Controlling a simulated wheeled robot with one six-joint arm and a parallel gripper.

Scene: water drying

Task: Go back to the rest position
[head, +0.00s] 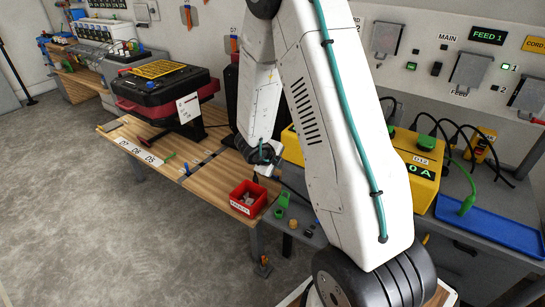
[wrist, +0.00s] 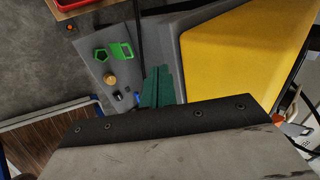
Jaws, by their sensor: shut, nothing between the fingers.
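My arm rises across the middle of the head view and bends down, so its wrist end hangs over the wooden bench (head: 205,178). My gripper shows in the wrist view (wrist: 158,80) as dark teal fingers close together, shut and empty. In the head view the fingers are too small and partly hidden to make out. Below it in the wrist view are green parts (wrist: 121,50) and a tan knob (wrist: 109,79) on a grey surface.
A red bin (head: 248,198) stands on the bench near my wrist. A black and red case (head: 165,95) sits further left. A yellow box (head: 415,165) and blue tray (head: 490,230) stand right of my arm. The floor at left is clear.

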